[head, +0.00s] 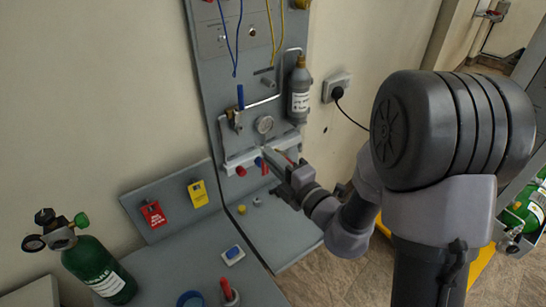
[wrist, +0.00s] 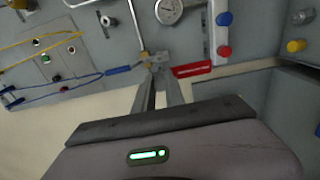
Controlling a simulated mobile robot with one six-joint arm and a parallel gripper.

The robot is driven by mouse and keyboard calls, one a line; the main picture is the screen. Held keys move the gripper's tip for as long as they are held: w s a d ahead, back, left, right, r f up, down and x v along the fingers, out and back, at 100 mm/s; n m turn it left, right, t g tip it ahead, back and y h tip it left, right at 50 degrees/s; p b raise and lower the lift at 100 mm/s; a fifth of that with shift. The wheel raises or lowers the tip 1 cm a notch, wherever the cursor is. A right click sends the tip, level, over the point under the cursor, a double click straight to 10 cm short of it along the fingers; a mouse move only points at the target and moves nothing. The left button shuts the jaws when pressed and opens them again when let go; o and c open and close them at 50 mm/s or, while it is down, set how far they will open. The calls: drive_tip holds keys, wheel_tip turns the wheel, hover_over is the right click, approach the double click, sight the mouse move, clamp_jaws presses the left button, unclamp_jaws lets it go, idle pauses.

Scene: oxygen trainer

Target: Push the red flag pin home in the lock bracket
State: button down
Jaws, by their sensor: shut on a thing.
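The red flag (wrist: 192,69), a strip with white lettering, hangs beside my fingertips in the wrist view, and a small red strip (head: 265,168) shows under the fingertips in the head view. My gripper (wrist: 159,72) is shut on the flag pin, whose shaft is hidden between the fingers. A brass valve fitting (wrist: 153,57) with a blue lever (wrist: 118,70) lines up with the fingertips in the wrist view. In the head view my gripper (head: 267,152) is in front of the panel. The lock bracket is not clearly distinguishable, and I cannot tell whether the pin touches it.
The grey panel carries a pressure gauge (head: 264,124), a grey bottle (head: 299,88) and a pale rail with a red knob (head: 240,171) and a blue knob (head: 258,161). A green cylinder (head: 98,268) stands at the lower left. Red and yellow tags (head: 198,193) lie on a sloped board.

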drive_tip(key=p+x, duration=0.2)
drive_tip(key=x, duration=0.2)
drive_tip(key=shift+r+p, duration=0.2)
drive_tip(key=shift+p, duration=0.1)
drive_tip(key=shift+p+x, duration=0.4)
drive_tip(key=shift+x, duration=0.6)
drive_tip(key=shift+f+p, duration=0.15)
drive_tip(key=shift+p, duration=0.55)
drive_tip(key=shift+p+x, duration=1.45)
drive_tip(key=shift+x, duration=1.3)
drive_tip(key=c, duration=1.3)
unclamp_jaws()
drive_tip(key=shift+s, duration=0.1)
drive_tip(key=v, duration=1.7)
drive_tip(key=shift+d, duration=0.1)
